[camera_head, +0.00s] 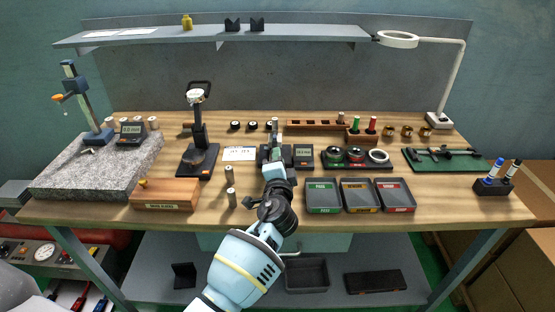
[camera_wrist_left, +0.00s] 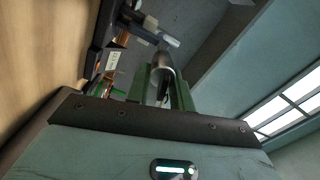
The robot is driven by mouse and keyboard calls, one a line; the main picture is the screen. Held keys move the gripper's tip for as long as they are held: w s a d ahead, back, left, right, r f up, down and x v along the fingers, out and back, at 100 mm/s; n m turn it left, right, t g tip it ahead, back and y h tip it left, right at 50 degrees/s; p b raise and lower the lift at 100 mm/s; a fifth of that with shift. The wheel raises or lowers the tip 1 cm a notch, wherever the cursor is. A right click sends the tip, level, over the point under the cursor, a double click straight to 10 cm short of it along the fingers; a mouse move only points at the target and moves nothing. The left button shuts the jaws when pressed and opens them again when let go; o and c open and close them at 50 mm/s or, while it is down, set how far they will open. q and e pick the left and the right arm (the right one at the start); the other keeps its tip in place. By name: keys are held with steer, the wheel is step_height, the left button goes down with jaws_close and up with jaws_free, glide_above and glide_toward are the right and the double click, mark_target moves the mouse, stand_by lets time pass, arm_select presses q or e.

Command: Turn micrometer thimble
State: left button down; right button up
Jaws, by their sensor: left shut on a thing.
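The micrometer stands at the middle of the bench, beside a small dark digital display (camera_head: 303,155). My left arm reaches in from the bottom and covers most of the micrometer in the head view. My left gripper (camera_head: 273,164) is at the micrometer. In the left wrist view, its green fingers (camera_wrist_left: 164,92) are shut on the metallic thimble (camera_wrist_left: 163,69), whose rounded end shows between them. Any markings on the thimble cannot be made out. My right gripper is not in view.
Green, yellow and red labelled trays (camera_head: 323,197) stand right of my left arm. A dial gauge stand (camera_head: 198,140) is further left. A rack of ring and plug gauges (camera_head: 357,167) lies right of the display.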

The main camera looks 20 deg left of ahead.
arm_select(q)
steer(key=shift+m, duration=0.6)
steer(key=c, duration=1.6)
jaws_free()
steer(key=v, duration=0.7)
steer(key=shift+s, duration=0.35)
steer(key=shift+d, duration=0.1)
